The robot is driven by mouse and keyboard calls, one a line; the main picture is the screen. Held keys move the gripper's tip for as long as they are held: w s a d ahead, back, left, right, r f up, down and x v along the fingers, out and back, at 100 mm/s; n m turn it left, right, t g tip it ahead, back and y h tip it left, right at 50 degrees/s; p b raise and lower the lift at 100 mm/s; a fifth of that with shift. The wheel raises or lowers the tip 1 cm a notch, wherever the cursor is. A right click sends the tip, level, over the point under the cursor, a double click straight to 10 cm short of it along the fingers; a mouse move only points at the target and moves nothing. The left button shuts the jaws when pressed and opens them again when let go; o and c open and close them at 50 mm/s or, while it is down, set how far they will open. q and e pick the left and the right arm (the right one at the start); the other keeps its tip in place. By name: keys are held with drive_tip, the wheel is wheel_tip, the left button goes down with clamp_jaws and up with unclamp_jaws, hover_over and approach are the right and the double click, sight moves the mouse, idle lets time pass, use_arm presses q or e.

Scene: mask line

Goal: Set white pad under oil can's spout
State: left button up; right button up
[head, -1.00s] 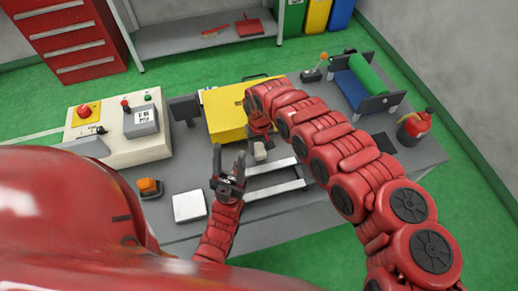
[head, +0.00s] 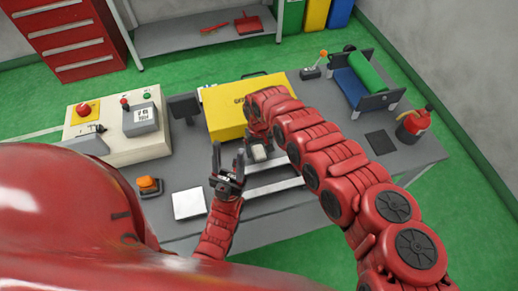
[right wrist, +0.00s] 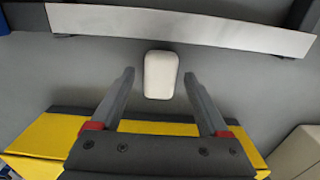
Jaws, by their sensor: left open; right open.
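A small rounded white pad (head: 259,153) lies on the grey table in front of the yellow box. It also shows in the right wrist view (right wrist: 160,76), lined up between the fingertips. My right gripper (right wrist: 159,73) is open and points down at the pad; I cannot tell whether it touches. In the head view my right arm partly hides this gripper. The red oil can (head: 413,125), with an orange-tipped spout, stands at the table's right end, away from both grippers. My left gripper (head: 228,162) is open and empty, left of the pad.
A yellow box (head: 224,118) stands behind the pad, and pale metal rails (head: 272,188) lie in front. A dark square mat (head: 380,142) lies beside the can. A flat white square (head: 189,203) lies front left. A green roller (head: 368,72) stands back right.

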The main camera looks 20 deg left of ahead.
sight(259, 152)
drive_tip(key=shift+r+p, duration=0.3)
drive_tip(key=shift+w+r, duration=0.1)
drive_tip(key=shift+r, duration=0.2)
wheel_tip(259, 152, up, 11)
drive_tip(key=b, duration=0.2)
